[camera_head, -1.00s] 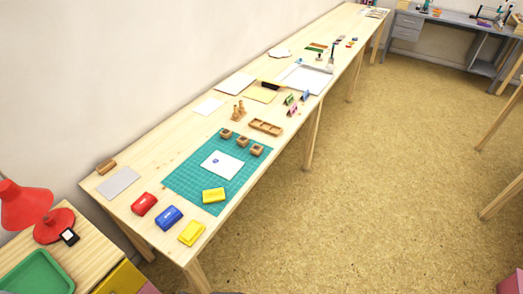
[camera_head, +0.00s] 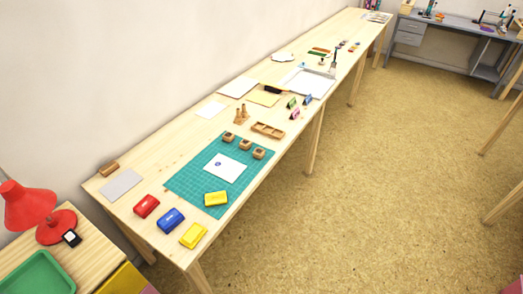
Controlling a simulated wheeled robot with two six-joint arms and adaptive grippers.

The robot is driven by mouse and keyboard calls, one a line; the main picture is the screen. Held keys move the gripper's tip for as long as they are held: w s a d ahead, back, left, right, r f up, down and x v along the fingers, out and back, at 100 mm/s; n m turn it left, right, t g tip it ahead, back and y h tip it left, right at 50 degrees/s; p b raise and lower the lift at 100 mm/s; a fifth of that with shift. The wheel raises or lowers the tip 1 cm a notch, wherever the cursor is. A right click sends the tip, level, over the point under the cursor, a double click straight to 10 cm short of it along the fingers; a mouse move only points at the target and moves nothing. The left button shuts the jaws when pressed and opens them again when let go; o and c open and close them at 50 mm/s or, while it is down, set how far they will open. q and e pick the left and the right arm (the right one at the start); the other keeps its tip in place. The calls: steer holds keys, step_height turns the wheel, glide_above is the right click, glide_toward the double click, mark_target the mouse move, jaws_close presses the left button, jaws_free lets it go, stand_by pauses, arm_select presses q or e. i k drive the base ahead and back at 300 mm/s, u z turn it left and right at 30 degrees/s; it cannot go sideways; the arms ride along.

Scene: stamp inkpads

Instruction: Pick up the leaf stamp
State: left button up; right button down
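Several small wooden block stamps stand at the far edge of the green cutting mat (camera_head: 190,188): a left one (camera_head: 228,136), a middle one (camera_head: 244,144) and a right one (camera_head: 259,153). Their designs are too small to tell, so I cannot say which is the leaf stamp. A white card (camera_head: 232,172) with a small blue mark lies on the mat. A yellow inkpad (camera_head: 216,198) lies on the mat's near part. Red (camera_head: 146,206), blue (camera_head: 171,220) and another yellow inkpad (camera_head: 193,236) lie nearer on the table. Neither gripper is in view.
The long wooden table (camera_head: 150,168) runs along the wall. A wooden tray (camera_head: 268,130) and wooden pegs (camera_head: 241,115) stand beyond the stamps. A red lamp (camera_head: 54,226) and green tray (camera_head: 38,272) are on a side table at left.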

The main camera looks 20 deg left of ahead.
mark_target(259, 153)
steer(key=z, duration=0.45)
steer(key=i, duration=2.45)
steer(key=u, duration=0.1)
